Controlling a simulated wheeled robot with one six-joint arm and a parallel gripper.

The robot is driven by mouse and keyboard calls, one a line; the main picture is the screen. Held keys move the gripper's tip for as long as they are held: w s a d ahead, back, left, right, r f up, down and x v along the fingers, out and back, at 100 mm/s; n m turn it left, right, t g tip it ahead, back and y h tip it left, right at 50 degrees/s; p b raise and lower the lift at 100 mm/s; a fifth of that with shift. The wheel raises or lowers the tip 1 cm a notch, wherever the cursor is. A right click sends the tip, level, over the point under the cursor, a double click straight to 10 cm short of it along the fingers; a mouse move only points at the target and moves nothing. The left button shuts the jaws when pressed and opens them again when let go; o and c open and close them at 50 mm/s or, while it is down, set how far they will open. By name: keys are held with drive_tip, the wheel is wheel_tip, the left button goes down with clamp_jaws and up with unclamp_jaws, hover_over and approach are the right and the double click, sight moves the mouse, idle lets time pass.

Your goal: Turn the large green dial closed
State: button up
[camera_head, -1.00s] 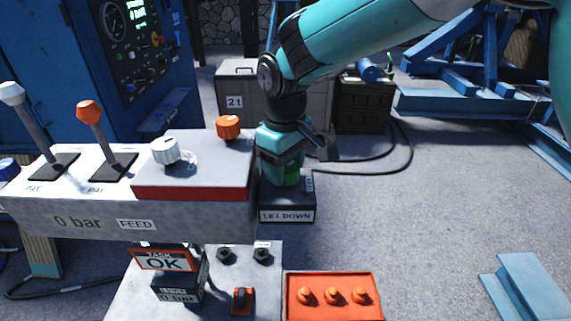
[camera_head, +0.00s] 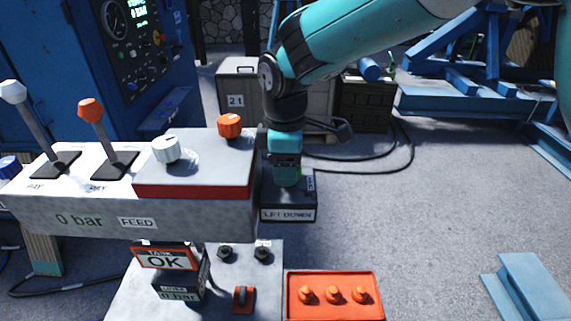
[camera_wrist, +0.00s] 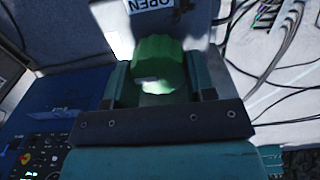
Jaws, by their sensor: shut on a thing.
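The green dial (camera_wrist: 158,64) has a ribbed edge and sits between the two fingers of my gripper (camera_wrist: 158,92) in the wrist view. The gripper is shut on it. In the head view, my gripper (camera_head: 288,178) points down over a dark box labelled LET DOWN (camera_head: 288,215). Only a little green of the dial (camera_head: 289,180) shows there, mostly hidden by the gripper.
Left of the gripper is a grey console (camera_head: 110,215) with two levers, a white knob (camera_head: 166,149) and an orange knob (camera_head: 229,126). An orange tray (camera_head: 333,312) with several orange pieces lies in front. Cables lie on the floor behind; open floor is at right.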

drive_tip(key=shift+r, duration=0.1)
idle(0.4)
drive_tip(key=o, duration=0.9)
wheel_tip(320, 180, up, 17)
drive_tip(key=b, duration=0.3)
drive_tip(key=shift+r, duration=0.2)
